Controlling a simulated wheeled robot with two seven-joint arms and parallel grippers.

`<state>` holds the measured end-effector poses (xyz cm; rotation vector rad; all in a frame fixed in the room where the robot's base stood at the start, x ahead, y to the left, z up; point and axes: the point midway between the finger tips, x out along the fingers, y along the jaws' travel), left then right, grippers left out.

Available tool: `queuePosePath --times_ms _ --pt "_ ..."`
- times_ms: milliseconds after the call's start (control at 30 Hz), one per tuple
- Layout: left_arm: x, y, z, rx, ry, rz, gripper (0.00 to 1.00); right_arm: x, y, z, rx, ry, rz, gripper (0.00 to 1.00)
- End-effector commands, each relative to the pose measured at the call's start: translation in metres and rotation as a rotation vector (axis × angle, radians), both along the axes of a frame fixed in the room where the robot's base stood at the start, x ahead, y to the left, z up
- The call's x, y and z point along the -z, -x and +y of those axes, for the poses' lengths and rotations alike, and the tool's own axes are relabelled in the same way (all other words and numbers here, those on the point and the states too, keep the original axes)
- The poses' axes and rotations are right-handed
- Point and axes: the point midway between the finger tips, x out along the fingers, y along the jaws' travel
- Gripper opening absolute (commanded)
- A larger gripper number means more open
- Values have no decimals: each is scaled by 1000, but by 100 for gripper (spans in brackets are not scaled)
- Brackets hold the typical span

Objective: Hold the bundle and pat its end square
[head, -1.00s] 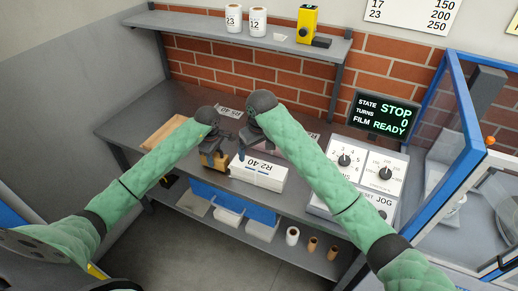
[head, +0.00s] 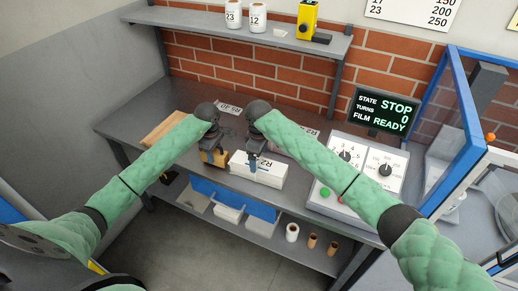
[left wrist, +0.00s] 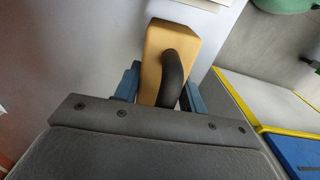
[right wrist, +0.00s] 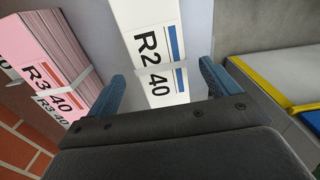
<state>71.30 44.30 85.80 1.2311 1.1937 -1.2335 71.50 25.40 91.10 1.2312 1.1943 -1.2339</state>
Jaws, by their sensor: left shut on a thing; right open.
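The white bundle marked R2 40 (head: 270,174) lies on the bench in the middle of the head view. It also shows in the right wrist view (right wrist: 142,18), with a pale strap across it. My right gripper (head: 254,166) is open, over the bundle's left part. In the right wrist view its fingers (right wrist: 162,82) stand either side of the bundle; I cannot tell if they touch it. My left gripper (head: 213,152) is shut on a wooden block (left wrist: 152,62) with a dark curved handle (left wrist: 173,78). The block is left of the bundle, apart from it.
A pink bundle marked R3 40 (right wrist: 42,45) lies behind the white one. Another labelled bundle (head: 230,108) lies at the back. A wooden tray (head: 163,128) is at the left. The control panel (head: 362,165) stands right.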

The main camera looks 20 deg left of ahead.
Motion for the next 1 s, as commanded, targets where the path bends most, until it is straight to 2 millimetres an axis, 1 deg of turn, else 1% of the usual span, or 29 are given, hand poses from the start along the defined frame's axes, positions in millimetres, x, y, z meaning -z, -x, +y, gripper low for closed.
queuePosePath --times_ms 33,200,400,600,833,867,1000 --pt "0 0 0 0 0 -1 11 9 0 0 1 1 1 87" --pt "0 0 0 0 0 -1 11 35 0 0 1 1 1 87" --pt "0 0 0 0 0 -1 11 55 0 0 1 0 0 87" --pt "0 0 0 0 0 -1 11 63 0 0 0 0 -1 87" --pt "0 0 0 0 0 -1 11 64 0 0 1 0 0 87" --pt "0 0 0 0 0 -1 11 64 0 0 1 0 0 85" --pt "0 0 0 0 0 -1 11 64 0 0 1 0 0 58"
